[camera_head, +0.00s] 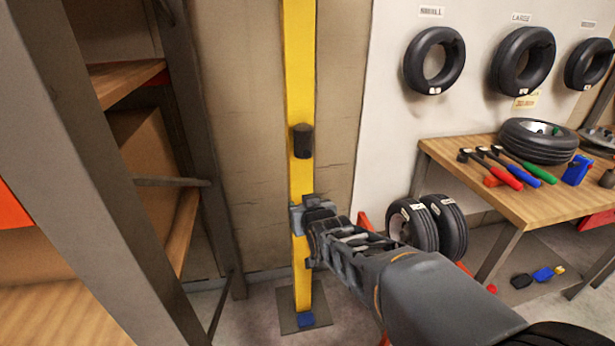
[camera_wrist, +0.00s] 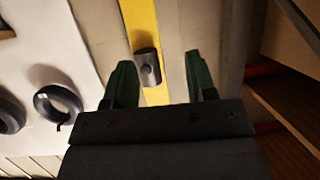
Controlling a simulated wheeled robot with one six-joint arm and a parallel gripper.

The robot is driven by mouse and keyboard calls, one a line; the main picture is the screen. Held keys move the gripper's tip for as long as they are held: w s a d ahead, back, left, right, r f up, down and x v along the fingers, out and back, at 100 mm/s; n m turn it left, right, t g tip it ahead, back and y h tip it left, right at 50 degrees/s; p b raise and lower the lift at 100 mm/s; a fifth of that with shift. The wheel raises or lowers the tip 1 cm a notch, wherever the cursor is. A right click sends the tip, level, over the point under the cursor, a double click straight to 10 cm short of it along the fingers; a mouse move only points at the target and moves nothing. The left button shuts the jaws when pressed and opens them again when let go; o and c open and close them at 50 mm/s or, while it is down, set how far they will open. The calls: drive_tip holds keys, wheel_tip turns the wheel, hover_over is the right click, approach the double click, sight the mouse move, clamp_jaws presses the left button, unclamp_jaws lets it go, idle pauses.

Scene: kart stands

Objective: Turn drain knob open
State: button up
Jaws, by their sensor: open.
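A dark, short cylindrical knob (camera_head: 303,141) sticks out from the front of a yellow upright post (camera_head: 300,60). My gripper (camera_head: 313,206) is in front of the post, below this knob in the head view. In the wrist view my gripper (camera_wrist: 159,60) is open, its two green fingers apart and empty. A dark knob (camera_wrist: 148,67) on the yellow post (camera_wrist: 143,25) shows between the finger lines, nearer the left finger. I cannot tell whether it is the same knob, or how far it is from the fingers. No finger visibly touches it.
A shelf with grey uprights (camera_head: 185,120) stands close on the left. On the right, tires (camera_head: 435,60) hang on a white panel, and a wooden table (camera_head: 480,190) holds tools and a tire. Two tires (camera_head: 450,225) stand by the table.

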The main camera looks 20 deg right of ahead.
sight(307, 154)
drive_tip(key=w+d+r+t+h+b, duration=0.1)
drive_tip(key=w+d+t, duration=0.1)
drive_tip(key=w+t, duration=0.1)
drive_tip(key=w+d+r+t+b, duration=0.2)
drive_tip(key=w, duration=0.4)
drive_tip(key=w+d+r+t+h+b, duration=0.1)
drive_tip(key=w+d+r+t+b, duration=0.1)
drive_tip(key=w, duration=0.3)
drive_tip(key=shift+w+d+m+t+h, duration=0.25)
drive_tip(key=shift+d+m+t, duration=0.2)
drive_tip(key=shift+t, duration=0.35)
drive_tip(key=c, duration=0.9)
drive_tip(key=shift+b, duration=0.45)
